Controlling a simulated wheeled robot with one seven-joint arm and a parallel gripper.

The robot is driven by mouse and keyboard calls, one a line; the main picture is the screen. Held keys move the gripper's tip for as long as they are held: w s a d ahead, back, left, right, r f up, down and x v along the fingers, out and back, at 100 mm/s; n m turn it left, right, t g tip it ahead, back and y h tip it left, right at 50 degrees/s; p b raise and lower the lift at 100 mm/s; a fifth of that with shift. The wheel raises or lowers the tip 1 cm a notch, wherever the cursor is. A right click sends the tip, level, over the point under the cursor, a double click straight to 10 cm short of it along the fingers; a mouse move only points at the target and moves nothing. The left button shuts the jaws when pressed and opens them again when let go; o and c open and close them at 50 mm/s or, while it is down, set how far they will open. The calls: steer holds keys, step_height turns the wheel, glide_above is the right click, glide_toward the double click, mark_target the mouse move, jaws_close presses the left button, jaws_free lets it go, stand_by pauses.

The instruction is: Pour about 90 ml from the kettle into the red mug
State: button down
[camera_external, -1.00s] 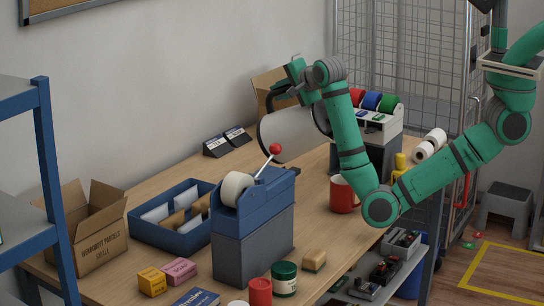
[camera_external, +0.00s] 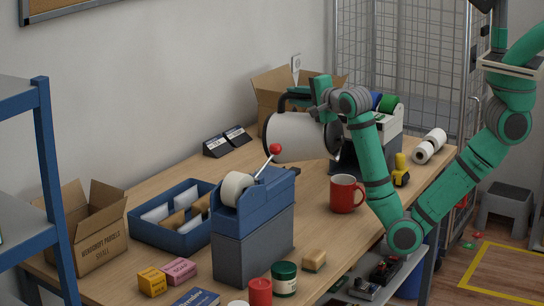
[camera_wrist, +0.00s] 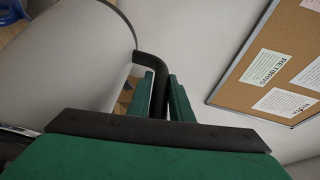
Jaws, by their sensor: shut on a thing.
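The pale grey kettle (camera_external: 298,138) is held in the air, tipped far over, nearly on its side. My gripper (camera_external: 300,93) is shut on its dark handle, above the kettle body. In the wrist view the handle (camera_wrist: 157,70) runs between the two green fingers, with the kettle body (camera_wrist: 65,65) at left. The red mug (camera_external: 345,195) stands upright on the table, below and to the right of the kettle in the external view. No stream of liquid is visible. The spout and the liquid level in the mug cannot be made out.
A blue-grey tape dispenser (camera_external: 253,235) with a red-knobbed lever stands in front of the kettle. A cardboard box (camera_external: 270,88) and a spool rack (camera_external: 385,122) are behind. A yellow object (camera_external: 401,172) stands right of the mug. Bare tabletop (camera_external: 310,205) lies left of the mug.

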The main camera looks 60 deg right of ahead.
mark_target(309, 97)
steer(key=shift+s+f, duration=0.1)
steer(key=shift+s, duration=0.75)
steer(key=shift+s+t, duration=0.15)
steer(key=shift+t, duration=0.15)
steer(key=shift+s, duration=0.1)
steer(key=shift+s+m, duration=0.3)
steer(key=shift+s, duration=0.05)
steer(key=shift+s+d+t+h, duration=0.1)
steer(key=shift+s+t+h, duration=0.2)
steer(key=shift+s+t, duration=0.25)
steer(key=shift+s, duration=0.1)
steer(key=shift+r+t, duration=0.2)
steer(key=shift+t, duration=0.05)
stand_by(0.3)
